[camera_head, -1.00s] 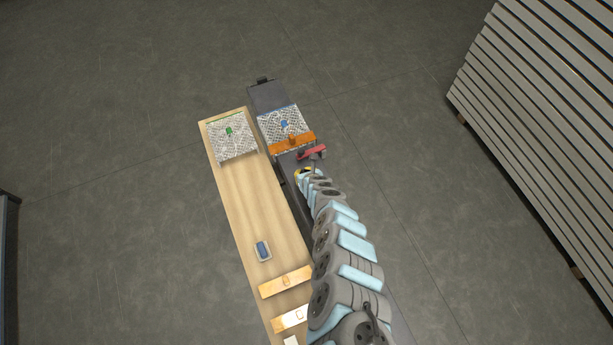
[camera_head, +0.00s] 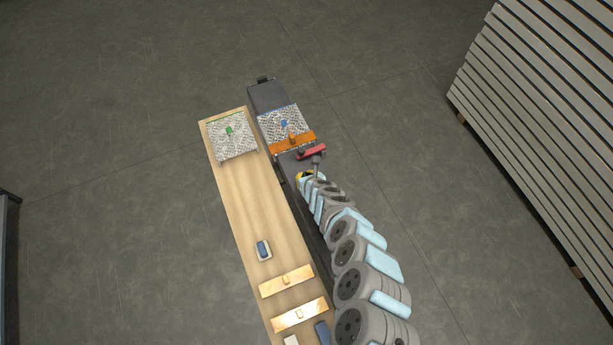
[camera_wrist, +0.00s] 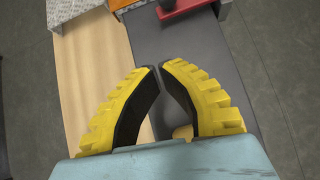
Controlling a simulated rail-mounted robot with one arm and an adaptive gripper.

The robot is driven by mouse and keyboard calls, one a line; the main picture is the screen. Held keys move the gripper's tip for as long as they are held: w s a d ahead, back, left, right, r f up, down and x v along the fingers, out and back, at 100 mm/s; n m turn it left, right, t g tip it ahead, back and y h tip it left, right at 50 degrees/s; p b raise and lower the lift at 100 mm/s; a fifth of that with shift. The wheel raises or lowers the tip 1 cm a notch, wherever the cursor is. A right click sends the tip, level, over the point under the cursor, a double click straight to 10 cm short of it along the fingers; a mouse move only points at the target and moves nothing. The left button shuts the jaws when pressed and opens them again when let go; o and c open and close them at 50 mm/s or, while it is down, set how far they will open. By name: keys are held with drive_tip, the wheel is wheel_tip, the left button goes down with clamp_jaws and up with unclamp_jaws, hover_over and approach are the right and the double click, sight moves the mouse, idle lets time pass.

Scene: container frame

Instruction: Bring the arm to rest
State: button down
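My gripper (camera_wrist: 158,67) shows in the wrist view with two yellow ribbed fingers and black pads. Its tips are drawn together with only a thin gap between them, and nothing is held. In the head view my gripper (camera_head: 304,176) is a small yellow patch over the dark rail, just short of a red piece (camera_head: 312,152). My arm stretches from the lower right up to it in a gently curved line.
A long wooden board (camera_head: 246,205) lies left of the dark rail (camera_head: 267,95). It carries a patterned box (camera_head: 235,148), a small blue piece (camera_head: 263,249) and two light bars. An orange bar (camera_head: 292,144) crosses the rail. A slatted wall (camera_head: 540,120) stands at right; floor lies between.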

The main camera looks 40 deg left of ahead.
drive_tip(key=shift+v, duration=0.85)
